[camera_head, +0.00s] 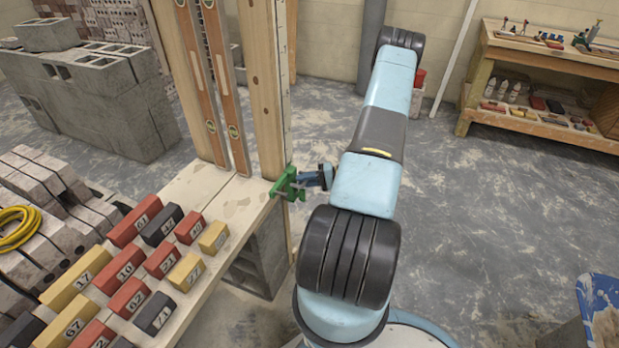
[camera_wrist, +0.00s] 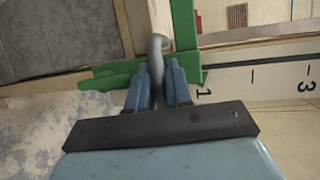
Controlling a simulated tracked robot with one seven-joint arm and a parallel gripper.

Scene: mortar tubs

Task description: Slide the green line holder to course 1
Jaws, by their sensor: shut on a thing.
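The green line holder (camera_head: 287,184) sits low on the upright wooden post (camera_head: 265,90), near the plank's level. The wrist view shows its green bars (camera_wrist: 186,28) against the post, beside a white scale strip (camera_wrist: 262,80). The strip's mark "1" lies right by the holder's edge and "3" farther to the right. My gripper (camera_head: 317,177) reaches the holder from the right. In the wrist view its blue fingers (camera_wrist: 158,88) are shut on the grey round-headed peg at the holder. The fingers partly hide the holder's lower bar.
Numbered red, yellow and dark bricks (camera_head: 130,262) stand on the plank (camera_head: 235,207) at the left. Two spirit levels (camera_head: 227,95) lean beside the post. Grey blocks (camera_head: 95,100) are stacked behind. A wooden shelf (camera_head: 545,60) stands back right. The floor to the right is mostly clear.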

